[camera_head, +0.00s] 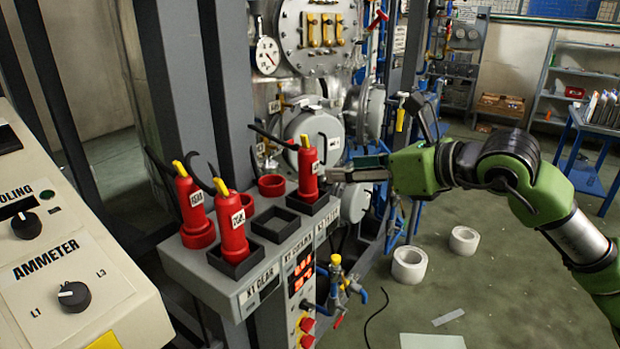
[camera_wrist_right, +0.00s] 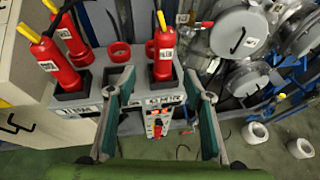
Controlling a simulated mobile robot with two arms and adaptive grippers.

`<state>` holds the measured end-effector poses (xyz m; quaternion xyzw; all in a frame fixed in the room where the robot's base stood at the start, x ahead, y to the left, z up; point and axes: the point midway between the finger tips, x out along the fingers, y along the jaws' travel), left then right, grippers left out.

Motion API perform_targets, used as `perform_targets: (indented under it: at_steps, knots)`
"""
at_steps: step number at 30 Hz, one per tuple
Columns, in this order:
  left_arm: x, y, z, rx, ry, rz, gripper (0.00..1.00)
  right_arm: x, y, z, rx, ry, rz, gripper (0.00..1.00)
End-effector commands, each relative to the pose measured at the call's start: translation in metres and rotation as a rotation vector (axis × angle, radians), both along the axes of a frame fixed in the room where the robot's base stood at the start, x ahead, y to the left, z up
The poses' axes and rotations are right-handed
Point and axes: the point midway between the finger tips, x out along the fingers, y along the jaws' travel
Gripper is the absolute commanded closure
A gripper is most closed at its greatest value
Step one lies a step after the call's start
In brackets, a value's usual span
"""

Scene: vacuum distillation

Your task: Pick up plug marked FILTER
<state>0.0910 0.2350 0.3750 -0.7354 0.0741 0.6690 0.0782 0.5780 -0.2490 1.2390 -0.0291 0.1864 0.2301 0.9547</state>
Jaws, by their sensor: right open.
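Three red plugs with yellow tips stand upright on a grey panel. The right-hand plug (camera_head: 308,168) has a small white label that seems to read FILTER, though it is hard to read; it sits in a black square socket. In the right wrist view this plug (camera_wrist_right: 162,60) shows ahead, between the lines of the two fingers. My right gripper (camera_head: 345,168) is open and empty, just right of that plug, its fingers level with the plug's body. Whether a finger touches it cannot be told. My left gripper is not in view.
The other two plugs, one at the left (camera_head: 192,208) and one in front (camera_head: 231,228), stand nearby. An empty black square socket (camera_head: 276,226) and an empty red round holder (camera_head: 271,185) lie between. Metal vessels (camera_head: 314,135) stand behind.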

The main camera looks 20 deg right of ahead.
Motion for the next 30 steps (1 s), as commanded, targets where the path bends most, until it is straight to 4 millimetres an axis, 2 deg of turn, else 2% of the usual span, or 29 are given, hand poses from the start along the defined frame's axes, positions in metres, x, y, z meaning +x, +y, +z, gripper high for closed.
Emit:
perform_targets:
  at_steps: [1,4,15,20,27,30]
  knots:
    - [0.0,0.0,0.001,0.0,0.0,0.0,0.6,0.002,-0.007,0.002,-0.023,-0.002,-0.02,0.53]
    - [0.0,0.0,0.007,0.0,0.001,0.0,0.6,0.011,-0.007,0.0,-0.034,0.001,-0.033,0.53]
    - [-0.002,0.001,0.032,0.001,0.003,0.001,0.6,0.066,0.02,-0.025,-0.032,0.001,-0.029,0.53]
    - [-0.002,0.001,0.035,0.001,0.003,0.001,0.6,0.074,0.025,-0.029,-0.034,0.0,-0.03,0.53]
    - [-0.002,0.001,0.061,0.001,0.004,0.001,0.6,0.097,0.044,-0.031,-0.031,0.002,-0.028,0.53]
    - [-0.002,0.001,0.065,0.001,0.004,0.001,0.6,0.109,0.049,-0.039,-0.032,0.002,-0.028,0.53]
